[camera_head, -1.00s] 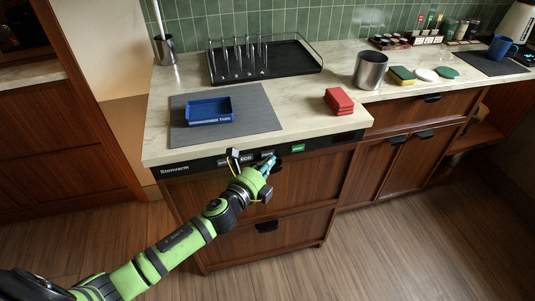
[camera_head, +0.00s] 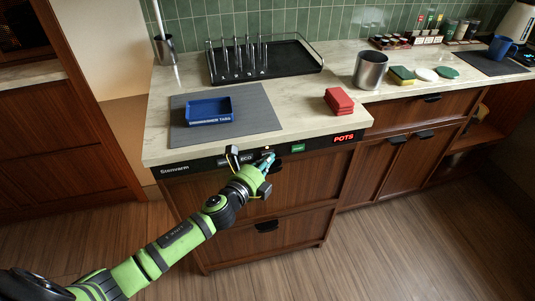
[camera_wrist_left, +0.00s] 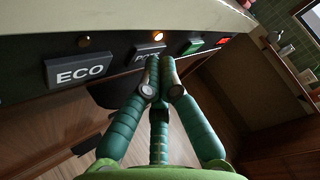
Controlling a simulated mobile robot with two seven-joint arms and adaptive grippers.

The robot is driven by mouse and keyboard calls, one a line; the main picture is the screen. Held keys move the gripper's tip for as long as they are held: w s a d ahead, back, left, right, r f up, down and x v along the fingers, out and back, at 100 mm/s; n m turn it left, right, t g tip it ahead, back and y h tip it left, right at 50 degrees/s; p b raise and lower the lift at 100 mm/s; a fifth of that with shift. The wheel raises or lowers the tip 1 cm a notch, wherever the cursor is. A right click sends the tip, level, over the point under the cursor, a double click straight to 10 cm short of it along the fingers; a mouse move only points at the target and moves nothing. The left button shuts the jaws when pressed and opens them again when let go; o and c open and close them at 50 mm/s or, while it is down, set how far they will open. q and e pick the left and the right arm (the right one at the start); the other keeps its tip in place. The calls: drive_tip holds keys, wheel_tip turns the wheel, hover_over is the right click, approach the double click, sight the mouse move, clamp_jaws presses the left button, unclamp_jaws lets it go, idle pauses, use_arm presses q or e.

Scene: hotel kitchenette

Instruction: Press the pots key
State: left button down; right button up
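The pots key (camera_wrist_left: 150,50) is a grey button on the dark dishwasher panel, its label partly covered by my fingertips in the left wrist view. My left gripper (camera_wrist_left: 159,66) is shut and empty, its fingertips together at the key's lower edge; they look in contact, but I cannot tell how hard. In the head view the left gripper (camera_head: 267,161) reaches the panel from below and mostly hides the key. An amber lamp (camera_wrist_left: 158,37) above the pots key is lit. The display (camera_head: 344,139) reads POTS in red. My right gripper is not in view.
The ECO key (camera_wrist_left: 80,69) is left of the pots key, its lamp (camera_wrist_left: 84,41) dim. A green key (camera_wrist_left: 193,46) is to the right. The counter edge overhangs the panel. A blue tray (camera_head: 209,110) and red sponge-like blocks (camera_head: 339,100) sit on the counter above.

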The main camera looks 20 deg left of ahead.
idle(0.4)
use_arm(q)
drive_tip(key=shift+s+d, duration=0.4)
drive_tip(key=shift+s, duration=0.2)
drive_tip(key=shift+s+d+p, duration=0.25)
drive_tip(key=shift+s+d, duration=0.45)
drive_tip(key=shift+s, duration=0.35)
drive_tip(key=shift+s+d+p, duration=0.2)
drive_tip(key=shift+s+d, duration=0.5)
drive_tip(key=shift+s, duration=0.3)
